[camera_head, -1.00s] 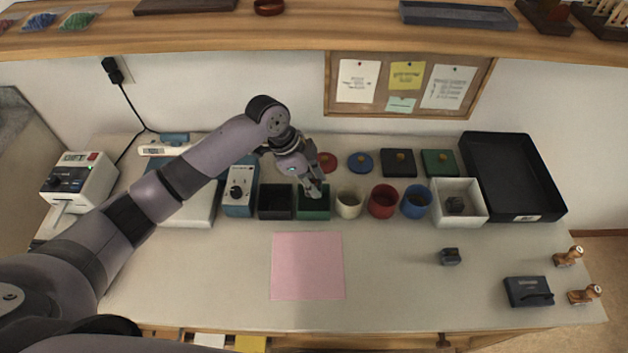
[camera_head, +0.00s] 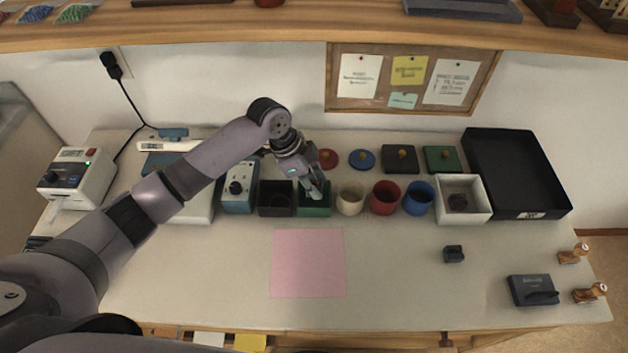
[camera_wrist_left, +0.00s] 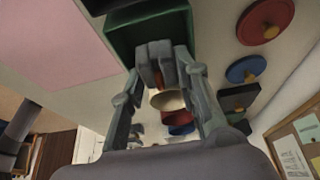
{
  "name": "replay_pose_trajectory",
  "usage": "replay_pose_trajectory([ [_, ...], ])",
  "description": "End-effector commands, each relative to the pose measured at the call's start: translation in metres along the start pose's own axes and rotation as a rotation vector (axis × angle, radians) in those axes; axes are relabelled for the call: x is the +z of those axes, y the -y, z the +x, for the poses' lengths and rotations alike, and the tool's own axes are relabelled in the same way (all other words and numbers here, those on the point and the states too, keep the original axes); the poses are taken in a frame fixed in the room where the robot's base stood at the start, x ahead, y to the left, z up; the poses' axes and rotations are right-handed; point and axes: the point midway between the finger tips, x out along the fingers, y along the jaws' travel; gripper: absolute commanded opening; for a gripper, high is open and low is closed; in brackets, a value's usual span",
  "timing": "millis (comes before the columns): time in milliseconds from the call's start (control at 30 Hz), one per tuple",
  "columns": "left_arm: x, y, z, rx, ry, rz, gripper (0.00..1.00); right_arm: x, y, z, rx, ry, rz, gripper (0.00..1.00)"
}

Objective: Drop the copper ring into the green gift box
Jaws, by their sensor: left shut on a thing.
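The green gift box (camera_head: 314,211) stands open in the row of containers, between a black box and a cream cup. It also shows at the top of the left wrist view (camera_wrist_left: 150,36). My left gripper (camera_head: 316,192) points down over the green box, its fingertips at or just inside the opening. In the left wrist view my left gripper (camera_wrist_left: 160,55) is nearly closed. A small reddish-brown piece, the copper ring (camera_wrist_left: 157,77), shows between its fingers. Most of the ring is hidden. My right gripper is out of view.
Close by are the black box (camera_head: 276,211), the cream cup (camera_head: 350,202), a red cup (camera_head: 385,200) and a blue cup (camera_head: 418,200). A white box (camera_head: 463,214) and a black tray (camera_head: 517,208) stand further right. The pink sheet (camera_head: 308,263) in front is clear.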

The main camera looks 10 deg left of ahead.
Motion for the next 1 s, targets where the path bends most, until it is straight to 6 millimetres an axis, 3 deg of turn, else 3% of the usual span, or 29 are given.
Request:
replay_pose_trajectory([
  [200, 0.0, 0.0, 0.001, 0.0, 0.0, 0.0, 0.12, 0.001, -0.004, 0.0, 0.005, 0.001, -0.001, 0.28],
  [233, 0.0, 0.0, 0.001, 0.0, 0.0, 0.0, 0.31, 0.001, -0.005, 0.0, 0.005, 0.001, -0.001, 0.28],
  [567, 0.0, 0.0, 0.0, 0.001, 0.0, 0.0, 0.53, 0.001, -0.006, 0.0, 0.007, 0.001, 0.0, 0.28],
  [867, 0.0, 0.0, -0.001, 0.0, 0.0, 0.0, 0.53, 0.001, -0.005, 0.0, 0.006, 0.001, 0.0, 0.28],
  [1000, 0.0, 0.001, -0.013, -0.002, 0.0, 0.001, 0.53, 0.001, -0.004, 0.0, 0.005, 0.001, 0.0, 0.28],
])
